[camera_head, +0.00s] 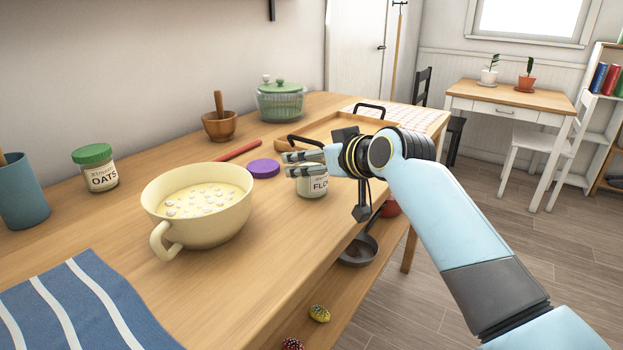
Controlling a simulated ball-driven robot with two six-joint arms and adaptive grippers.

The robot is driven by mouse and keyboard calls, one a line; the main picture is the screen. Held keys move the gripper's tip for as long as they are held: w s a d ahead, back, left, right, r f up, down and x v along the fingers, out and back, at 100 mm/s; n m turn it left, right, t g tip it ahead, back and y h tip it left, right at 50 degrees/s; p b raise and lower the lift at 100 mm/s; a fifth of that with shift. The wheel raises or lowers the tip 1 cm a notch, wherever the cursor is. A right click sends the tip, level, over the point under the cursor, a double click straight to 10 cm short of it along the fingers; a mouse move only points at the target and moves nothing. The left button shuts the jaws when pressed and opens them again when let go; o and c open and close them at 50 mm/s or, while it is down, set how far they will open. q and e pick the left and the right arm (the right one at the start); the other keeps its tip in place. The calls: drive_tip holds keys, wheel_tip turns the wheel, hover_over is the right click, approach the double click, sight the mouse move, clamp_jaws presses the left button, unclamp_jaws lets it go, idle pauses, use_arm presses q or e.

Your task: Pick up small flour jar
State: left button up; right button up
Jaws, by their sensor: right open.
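The small flour jar (313,186) stands upright on the wooden table near its right edge. The fingers point left and lie across the upper part of the jar. They are apart, and I cannot tell whether they touch the jar. A purple lid (263,168) lies flat on the table just left of the jar. My left gripper does not show.
A cream bowl (200,232) with a handle stands left of the jar. A red stick (238,150), a wooden tray (318,126), a mortar (219,125) and a green-lidded oats jar (97,169) stand or lie around. A ladle (358,250) is below the table's right edge.

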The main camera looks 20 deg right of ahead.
drive_tip(key=shift+x, duration=1.15)
drive_tip(key=shift+s, duration=0.1)
drive_tip(key=shift+c, duration=0.4)
drive_tip(key=c, duration=1.3)
